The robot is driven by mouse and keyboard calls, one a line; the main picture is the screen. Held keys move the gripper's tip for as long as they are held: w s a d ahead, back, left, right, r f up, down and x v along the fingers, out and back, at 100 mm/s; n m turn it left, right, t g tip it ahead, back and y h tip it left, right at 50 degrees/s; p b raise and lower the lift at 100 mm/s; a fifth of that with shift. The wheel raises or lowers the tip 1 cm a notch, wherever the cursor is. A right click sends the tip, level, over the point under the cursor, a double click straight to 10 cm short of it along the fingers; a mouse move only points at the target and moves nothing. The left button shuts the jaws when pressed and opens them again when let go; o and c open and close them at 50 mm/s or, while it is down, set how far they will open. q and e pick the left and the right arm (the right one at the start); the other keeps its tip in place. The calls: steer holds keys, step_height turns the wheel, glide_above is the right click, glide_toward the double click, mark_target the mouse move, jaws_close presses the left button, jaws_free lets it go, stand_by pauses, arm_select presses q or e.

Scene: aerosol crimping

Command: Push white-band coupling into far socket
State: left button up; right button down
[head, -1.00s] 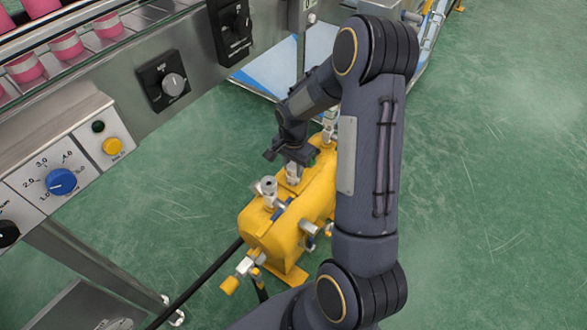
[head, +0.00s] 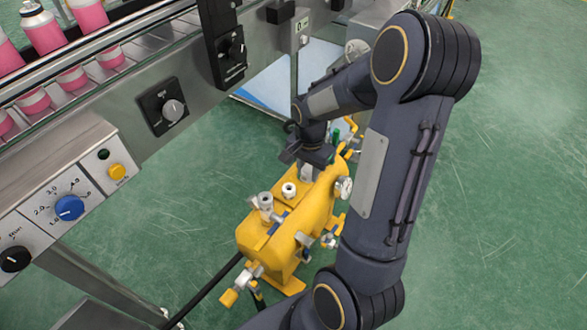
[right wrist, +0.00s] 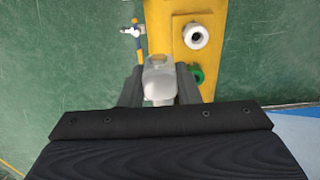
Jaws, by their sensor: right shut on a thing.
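My right gripper (head: 308,152) is at the far part of the yellow valve block (head: 285,240). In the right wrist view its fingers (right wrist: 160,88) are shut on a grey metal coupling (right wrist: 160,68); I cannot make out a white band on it. A green-ringed socket (right wrist: 196,74) lies just right of the held coupling in that view. I cannot tell whether the coupling touches anything. My left gripper is out of view.
A silver fitting (head: 265,201) stands near the block's near end. A gauge (head: 344,187) and side fittings stick out at its right. The conveyor (head: 165,95) with pink cans stands at left. Green floor (head: 500,200) is open at right.

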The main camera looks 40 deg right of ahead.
steer(key=s+d+r+p, duration=0.1)
steer(key=s+d+r, duration=0.15)
steer(key=s, duration=0.45)
steer(key=w+a+r+p, duration=0.1)
steer(key=w+a, duration=0.4)
steer(key=a, duration=0.2)
steer(key=w+a+r, duration=0.2)
steer(key=w+a, duration=0.3)
steer(key=a, duration=0.3)
steer(key=f+b, duration=0.4)
steer(key=shift+w+d+f, duration=0.1)
steer(key=shift+d+f, duration=0.1)
steer(key=shift+f, duration=0.05)
steer(key=shift+f+b, duration=0.45)
steer(key=shift+f, duration=0.2)
steer(key=shift+p, duration=0.4)
steer(key=shift+f+b, duration=0.3)
steer(key=shift+f, duration=0.2)
steer(key=shift+p, duration=0.3)
stand_by(1.1)
steer(key=shift+f, duration=0.15)
stand_by(0.5)
